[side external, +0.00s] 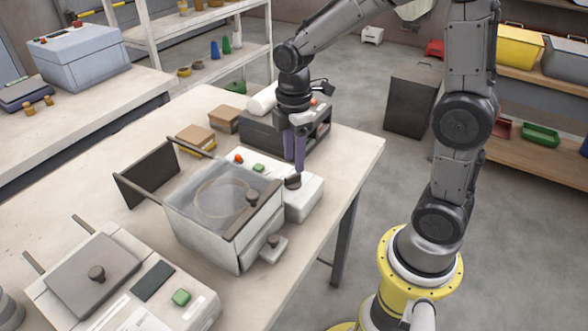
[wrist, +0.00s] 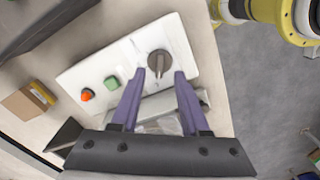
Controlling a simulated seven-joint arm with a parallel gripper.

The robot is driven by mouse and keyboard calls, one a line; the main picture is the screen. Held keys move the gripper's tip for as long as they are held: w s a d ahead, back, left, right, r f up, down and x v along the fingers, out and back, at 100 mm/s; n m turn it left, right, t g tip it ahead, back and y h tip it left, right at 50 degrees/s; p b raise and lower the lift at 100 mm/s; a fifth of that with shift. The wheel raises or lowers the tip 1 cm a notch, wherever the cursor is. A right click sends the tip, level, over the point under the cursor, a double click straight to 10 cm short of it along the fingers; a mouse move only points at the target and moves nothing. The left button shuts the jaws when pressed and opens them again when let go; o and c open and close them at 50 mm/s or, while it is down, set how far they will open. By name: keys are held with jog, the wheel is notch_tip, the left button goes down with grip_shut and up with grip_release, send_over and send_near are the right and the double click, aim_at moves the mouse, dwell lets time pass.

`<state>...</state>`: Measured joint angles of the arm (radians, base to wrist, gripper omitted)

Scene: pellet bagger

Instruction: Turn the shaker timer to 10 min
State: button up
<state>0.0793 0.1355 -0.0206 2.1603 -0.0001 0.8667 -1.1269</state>
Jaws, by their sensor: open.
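The shaker is a pale box with a clear lid (side external: 218,196) and dark rails, standing on the bench. Its white control panel (wrist: 120,72) carries a round grey timer knob (wrist: 160,64) with a raised grip bar; the knob also shows dark in the side view (side external: 293,181). The scale around the knob is too small to read. My gripper (wrist: 158,77) has two purple fingers, spread apart and empty. Their tips appear on either side of the knob's near edge in the wrist view. In the side view the fingers point down just above the knob; contact cannot be told.
An orange-red button (wrist: 87,94) and a green button (wrist: 111,83) sit on the same panel. A dark open bin (side external: 265,135) and small cardboard boxes (side external: 224,119) stand behind. Another device with a green button (side external: 181,297) is in front. The bench edge lies close right.

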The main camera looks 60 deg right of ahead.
aim_at(294, 174)
jog(key=shift+f, duration=2.2)
grip_shut()
